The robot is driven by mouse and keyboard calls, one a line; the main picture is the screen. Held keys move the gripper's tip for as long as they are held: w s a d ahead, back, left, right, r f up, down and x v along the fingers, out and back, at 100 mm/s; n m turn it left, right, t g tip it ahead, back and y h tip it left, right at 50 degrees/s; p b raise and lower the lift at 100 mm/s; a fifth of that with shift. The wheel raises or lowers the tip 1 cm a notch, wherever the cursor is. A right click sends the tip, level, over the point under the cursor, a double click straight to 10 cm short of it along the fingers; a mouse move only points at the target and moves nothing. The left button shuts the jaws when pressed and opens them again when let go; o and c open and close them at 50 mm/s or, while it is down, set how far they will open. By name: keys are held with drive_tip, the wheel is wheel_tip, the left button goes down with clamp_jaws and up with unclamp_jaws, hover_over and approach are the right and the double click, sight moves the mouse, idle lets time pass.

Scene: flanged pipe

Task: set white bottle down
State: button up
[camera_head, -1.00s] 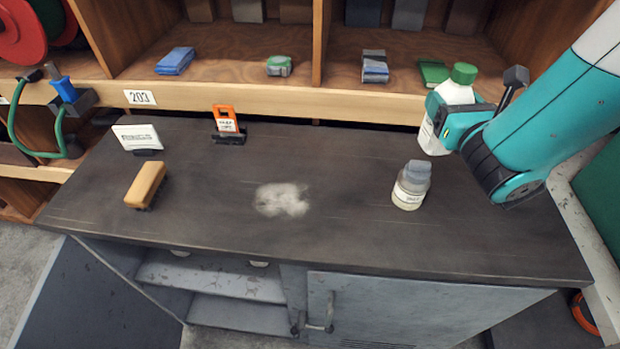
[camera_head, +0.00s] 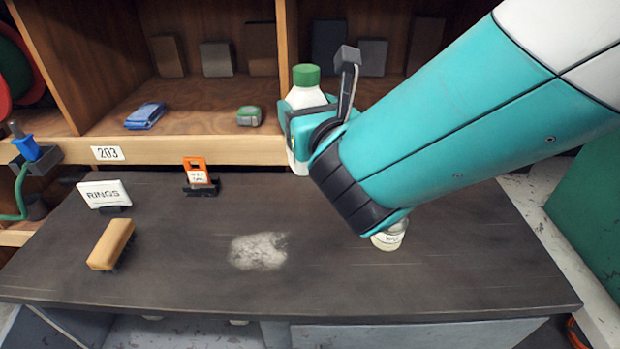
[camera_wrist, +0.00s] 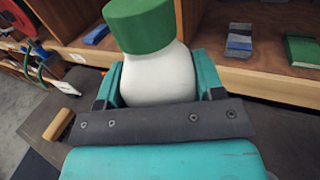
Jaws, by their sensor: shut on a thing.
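The white bottle (camera_head: 305,97) with a green cap is upright in my gripper (camera_head: 308,118), at the back of the dark bench top (camera_head: 330,290) in front of the shelf. In the wrist view the white bottle (camera_wrist: 158,75) sits between the two teal fingers of my gripper (camera_wrist: 158,85), which are shut on it. Its lower part is mostly hidden by my gripper, and I cannot tell whether its base touches the bench.
A small grey-capped bottle (camera_head: 390,238) stands on the bench, mostly hidden behind my arm. A brush (camera_head: 111,244), a RINGS sign (camera_head: 103,194) and an orange-and-black item (camera_head: 199,175) stand at left. The bench around the pale powdery patch (camera_head: 258,251) is clear.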

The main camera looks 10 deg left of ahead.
wheel_tip(320, 180, down, 16)
drive_tip(key=b, duration=0.4)
drive_tip(key=shift+f+b, duration=0.2)
drive_tip(key=shift+b, duration=0.1)
drive_tip(key=o, duration=1.4)
